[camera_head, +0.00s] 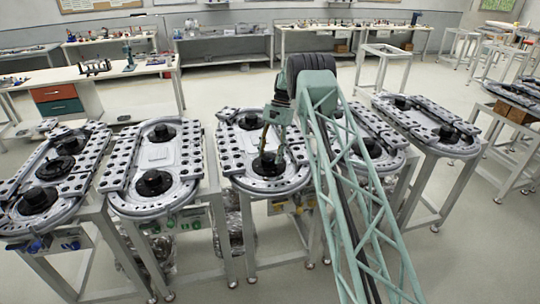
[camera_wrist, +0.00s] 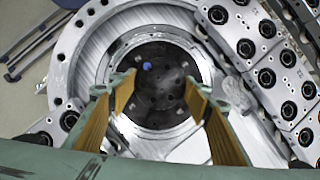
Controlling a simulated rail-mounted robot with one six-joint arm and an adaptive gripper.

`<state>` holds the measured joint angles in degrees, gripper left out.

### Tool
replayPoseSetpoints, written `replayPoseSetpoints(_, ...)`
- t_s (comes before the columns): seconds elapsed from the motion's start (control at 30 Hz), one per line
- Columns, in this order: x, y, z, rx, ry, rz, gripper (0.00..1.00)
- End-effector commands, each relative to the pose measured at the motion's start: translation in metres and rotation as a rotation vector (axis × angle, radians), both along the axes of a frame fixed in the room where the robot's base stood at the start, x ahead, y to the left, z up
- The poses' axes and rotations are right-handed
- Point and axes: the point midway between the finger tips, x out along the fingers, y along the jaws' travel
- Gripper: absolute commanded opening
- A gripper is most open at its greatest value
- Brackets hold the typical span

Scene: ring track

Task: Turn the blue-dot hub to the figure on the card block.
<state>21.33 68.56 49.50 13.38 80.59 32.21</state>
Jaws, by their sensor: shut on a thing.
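The blue-dot hub (camera_wrist: 160,62) is a round black hub in a pale ring at the near end of the middle track. Its blue dot (camera_wrist: 147,66) shows left of the hub's middle in the wrist view. My gripper (camera_wrist: 158,86) has its two fingers on either side of the hub and is shut on it. In the head view the hub (camera_head: 265,168) sits below my gripper (camera_head: 270,152), partly covered by it. I cannot make out the card block or its figure in either view.
Similar oval tracks with black hubs stand on both sides, one on the left (camera_head: 155,210) and one at the right (camera_head: 430,145). Black-holed track blocks (camera_wrist: 258,40) lie close to the right of the hub. My arm hides part of the track on its right.

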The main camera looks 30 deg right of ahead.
Motion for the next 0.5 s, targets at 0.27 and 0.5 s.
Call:
replayPoseSetpoints(0.27,-0.0001,0.0004,-0.0004,0.0,0.0,0.015,0.34)
replayPoseSetpoints(0.5,-0.0002,0.0003,-0.0004,0.001,0.001,0.014,0.51)
